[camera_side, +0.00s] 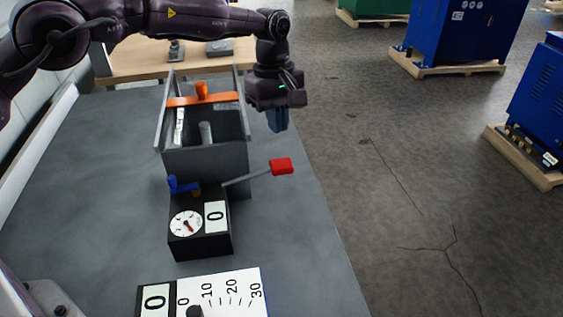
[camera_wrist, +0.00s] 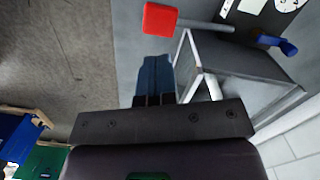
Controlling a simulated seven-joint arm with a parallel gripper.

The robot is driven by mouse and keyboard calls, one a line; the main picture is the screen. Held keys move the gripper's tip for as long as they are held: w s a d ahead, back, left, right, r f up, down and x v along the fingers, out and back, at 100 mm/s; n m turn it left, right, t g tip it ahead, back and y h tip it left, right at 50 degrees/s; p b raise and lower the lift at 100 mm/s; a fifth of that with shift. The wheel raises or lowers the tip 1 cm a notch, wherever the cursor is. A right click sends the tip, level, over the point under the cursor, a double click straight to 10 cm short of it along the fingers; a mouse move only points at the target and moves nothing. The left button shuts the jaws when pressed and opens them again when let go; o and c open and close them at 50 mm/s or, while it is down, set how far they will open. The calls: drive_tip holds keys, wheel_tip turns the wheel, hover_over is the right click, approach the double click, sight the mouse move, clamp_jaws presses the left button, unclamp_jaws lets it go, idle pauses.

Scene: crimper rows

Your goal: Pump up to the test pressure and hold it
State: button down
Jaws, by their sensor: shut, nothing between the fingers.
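The test pump is a black box (camera_side: 202,246) on the grey bench. Its round white gauge (camera_side: 185,224) has a red needle, and the white panel (camera_side: 215,216) beside it reads 0. A blue valve handle (camera_side: 184,186) sits on top. A grey lever with a red grip (camera_side: 281,166) sticks out to the right, tilted slightly up; the red grip also shows in the wrist view (camera_wrist: 160,19). Behind the box stands a grey open tank (camera_side: 206,160). My gripper (camera_side: 278,120) has blue fingers, shut and empty, above and behind the red grip, apart from it. The fingers also show in the wrist view (camera_wrist: 154,78).
An orange bar (camera_side: 180,101) with a knob lies across the tank top, left of my gripper. A white scale board (camera_side: 228,292), marked 0 to 30, lies at the front. Blue cabinets (camera_side: 455,35) stand on pallets on the floor to the right.

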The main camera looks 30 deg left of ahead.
sight(280, 162)
drive_tip(key=shift+s+d+f, duration=0.1)
drive_tip(key=shift+d+f, duration=0.05)
drive_tip(key=shift+f, duration=1.55)
drive_tip(key=shift+s+d+f, duration=0.1)
drive_tip(key=shift+d+f, duration=0.05)
drive_tip(key=shift+f, duration=1.5)
